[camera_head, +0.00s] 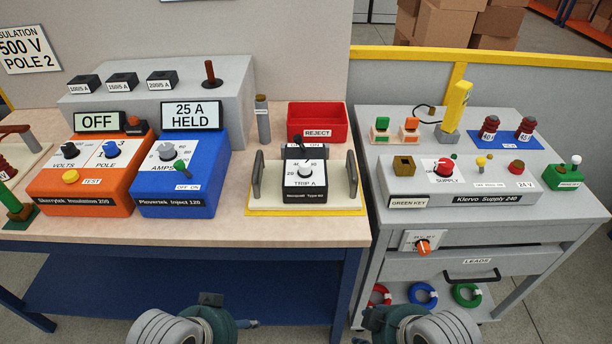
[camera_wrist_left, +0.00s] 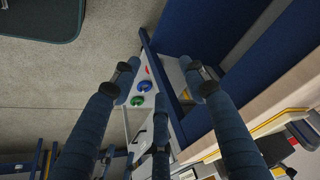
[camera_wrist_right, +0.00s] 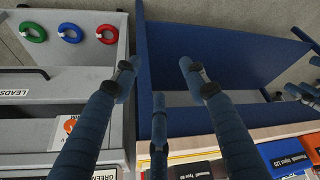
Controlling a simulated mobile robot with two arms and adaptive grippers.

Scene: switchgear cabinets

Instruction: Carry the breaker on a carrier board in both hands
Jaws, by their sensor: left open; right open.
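The breaker (camera_head: 305,184) is a black box with a white TRIP A dial face. My right gripper (camera_wrist_right: 158,65) is open and empty, also low in front of the bench.
A blue injector (camera_head: 180,190) stands close left of the board, with an orange tester (camera_head: 90,190) beyond. A red REJECT bin (camera_head: 318,122) is behind the breaker. A grey supply cart (camera_head: 480,225) stands right of the bench across a narrow gap. The floor in front is clear.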

